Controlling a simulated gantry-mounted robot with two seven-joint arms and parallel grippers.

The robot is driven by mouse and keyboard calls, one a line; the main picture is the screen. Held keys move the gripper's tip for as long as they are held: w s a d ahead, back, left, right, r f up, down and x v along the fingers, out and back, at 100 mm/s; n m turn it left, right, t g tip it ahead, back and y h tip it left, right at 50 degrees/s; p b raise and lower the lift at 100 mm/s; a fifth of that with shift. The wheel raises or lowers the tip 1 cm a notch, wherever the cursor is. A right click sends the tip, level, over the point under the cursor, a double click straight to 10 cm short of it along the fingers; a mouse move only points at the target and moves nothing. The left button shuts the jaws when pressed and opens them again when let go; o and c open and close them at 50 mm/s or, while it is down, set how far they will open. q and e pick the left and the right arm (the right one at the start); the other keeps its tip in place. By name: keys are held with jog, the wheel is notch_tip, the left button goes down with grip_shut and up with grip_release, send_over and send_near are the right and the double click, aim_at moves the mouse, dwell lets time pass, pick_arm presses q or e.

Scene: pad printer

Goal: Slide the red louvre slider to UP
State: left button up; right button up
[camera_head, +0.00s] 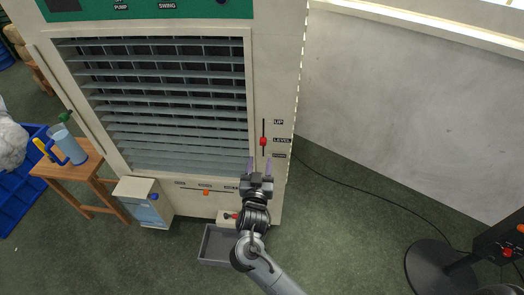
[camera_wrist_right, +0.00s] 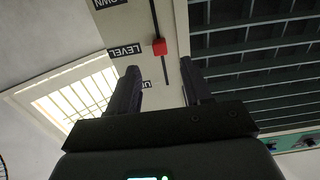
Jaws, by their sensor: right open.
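The red louvre slider (camera_head: 263,141) sits on a dark vertical slot at the right of the cooler's front panel, beside the LEVEL label, with UP (camera_head: 279,122) above. In the right wrist view, which is turned over, the red slider (camera_wrist_right: 160,46) shows beside LEVEL (camera_wrist_right: 124,50). My right gripper (camera_head: 260,162) is open, just below the slider in the head view. In the wrist view its fingers (camera_wrist_right: 160,70) are spread, with the slider just past the tips and roughly between their lines. No contact with the slider is visible. My left gripper is not in view.
The louvre grille (camera_head: 165,100) fills the panel left of the slot. An orange knob (camera_head: 206,192) sits low on the cooler. A grey tray (camera_head: 212,243) lies on the floor below. A wooden stool (camera_head: 75,170) with a jug stands left. The grey wall is at right.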

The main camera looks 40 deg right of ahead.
aim_at(263, 145)
jog(key=b+x, duration=0.2)
jog(key=x, duration=0.4)
jog(key=shift+w+d+f, duration=0.15)
jog(key=shift+w+d, duration=0.1)
jog(key=shift+w+d+b, duration=0.4)
jog(key=shift+w+d, duration=0.05)
jog(key=shift+d, duration=0.05)
jog(key=c, duration=0.9)
grip_shut()
